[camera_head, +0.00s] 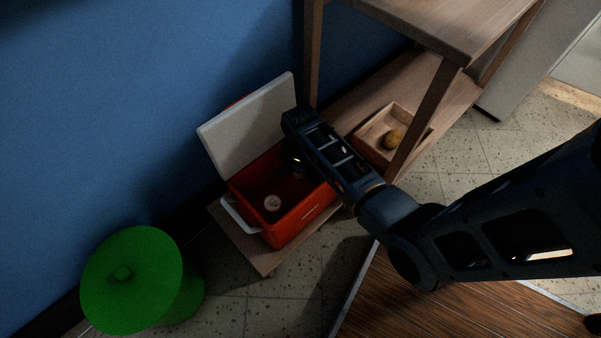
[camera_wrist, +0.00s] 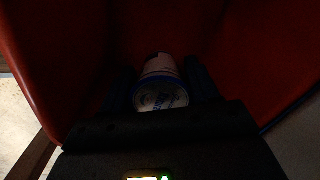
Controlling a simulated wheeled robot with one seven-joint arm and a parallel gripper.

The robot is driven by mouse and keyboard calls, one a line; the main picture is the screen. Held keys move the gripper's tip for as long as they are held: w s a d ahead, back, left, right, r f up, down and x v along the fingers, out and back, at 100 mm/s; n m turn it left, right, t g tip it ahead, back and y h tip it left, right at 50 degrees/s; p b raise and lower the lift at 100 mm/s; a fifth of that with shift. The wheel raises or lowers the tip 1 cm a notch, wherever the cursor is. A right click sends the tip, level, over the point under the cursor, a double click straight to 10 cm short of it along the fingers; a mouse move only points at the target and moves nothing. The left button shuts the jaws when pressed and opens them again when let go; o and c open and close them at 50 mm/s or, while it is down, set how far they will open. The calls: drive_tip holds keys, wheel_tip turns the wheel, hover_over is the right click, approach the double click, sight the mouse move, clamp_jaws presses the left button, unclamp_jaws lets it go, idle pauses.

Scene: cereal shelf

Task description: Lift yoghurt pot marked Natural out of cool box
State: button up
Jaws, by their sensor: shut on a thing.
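The red cool box (camera_head: 292,226) stands with its white lid (camera_head: 250,125) tipped open against the blue wall. My gripper (camera_wrist: 160,82) reaches down into the box, and its two dark fingers are shut on a yoghurt pot (camera_wrist: 160,98). This pot is pale with a blue rim and dark blue lettering on its top; the lettering is too dim to read as Natural. In the head view my arm hides most of the fingers and the held pot. Another pale round pot top (camera_head: 272,203) shows in the box, apart from my gripper.
The box sits on a low wooden board (camera_head: 238,240). A green lidded bin (camera_head: 135,280) stands at the lower left. A wooden shelf (camera_head: 430,30) rises to the right, with a wooden tray (camera_head: 372,153) holding a yellowish round thing (camera_head: 393,139). The box walls are close around my gripper.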

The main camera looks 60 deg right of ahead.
wheel_tip(320, 180, up, 4)
drive_tip(key=shift+f+p, duration=0.15)
drive_tip(key=shift+p, duration=0.85)
wheel_tip(320, 180, up, 11)
drive_tip(key=p, duration=1.2)
drive_tip(key=shift+r, duration=0.2)
drive_tip(key=s+a+p, duration=0.2)
drive_tip(key=s+p, duration=0.3)
drive_tip(key=s, duration=0.3)
drive_tip(key=s+a+p, duration=0.3)
drive_tip(key=s+p, duration=0.2)
drive_tip(key=s, duration=0.4)
drive_tip(key=shift+s, duration=0.2)
